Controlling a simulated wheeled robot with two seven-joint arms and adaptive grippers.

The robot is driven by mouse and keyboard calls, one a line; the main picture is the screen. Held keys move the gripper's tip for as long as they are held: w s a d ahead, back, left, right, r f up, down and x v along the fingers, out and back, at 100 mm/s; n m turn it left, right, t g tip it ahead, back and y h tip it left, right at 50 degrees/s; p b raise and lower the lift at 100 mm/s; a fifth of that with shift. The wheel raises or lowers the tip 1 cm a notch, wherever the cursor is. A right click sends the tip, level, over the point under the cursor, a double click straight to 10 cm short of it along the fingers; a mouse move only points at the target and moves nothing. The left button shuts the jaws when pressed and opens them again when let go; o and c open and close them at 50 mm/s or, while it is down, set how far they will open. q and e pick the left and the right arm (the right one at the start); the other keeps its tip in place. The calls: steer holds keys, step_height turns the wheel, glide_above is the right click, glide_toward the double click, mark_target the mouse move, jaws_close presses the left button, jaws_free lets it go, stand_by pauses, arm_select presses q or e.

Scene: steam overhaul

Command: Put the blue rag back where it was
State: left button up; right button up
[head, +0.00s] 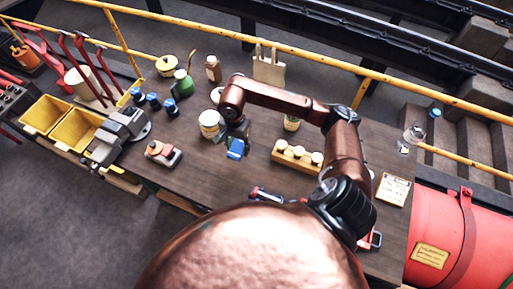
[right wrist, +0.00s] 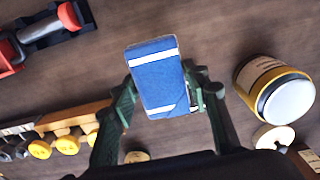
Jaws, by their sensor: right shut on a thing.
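The blue rag (head: 235,149) is a small folded block of cloth. In the right wrist view the rag (right wrist: 160,80) shows white stripes near its two ends. My right gripper (right wrist: 158,88) is shut on it, with one green finger on each side. In the head view my right gripper (head: 237,136) is over the middle of the workbench (head: 220,190). The rag appears to be held above the wood, but its exact height is unclear. My left gripper is not in view.
A cream-lidded jar (head: 209,123) stands just left of my right gripper. A wooden block with several cream-topped pieces (head: 297,158) lies to the right. A red-and-black tool (head: 163,153) and a vise (head: 118,135) are at left. Bare wood shows in front of the gripper.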

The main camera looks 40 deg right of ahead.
steer(key=d, duration=0.1)
steer(key=d+f, duration=0.1)
steer(key=d, duration=0.1)
steer(key=d+p, duration=0.1)
steer(key=shift+s+d+f, duration=0.2)
steer(key=shift+d+f, duration=0.1)
steer(key=shift+f, duration=0.05)
glide_above(257, 152)
steer(key=a, duration=0.1)
step_height(257, 152, down, 5)
steer(key=shift+a+r+p, duration=0.15)
steer(key=shift+p, duration=0.3)
steer(key=shift+d+f, duration=0.2)
steer(key=f, duration=0.1)
steer(key=f+p, duration=0.1)
steer(key=f, duration=0.1)
steer(key=shift+d+f, duration=0.3)
steer(key=shift+f, duration=0.15)
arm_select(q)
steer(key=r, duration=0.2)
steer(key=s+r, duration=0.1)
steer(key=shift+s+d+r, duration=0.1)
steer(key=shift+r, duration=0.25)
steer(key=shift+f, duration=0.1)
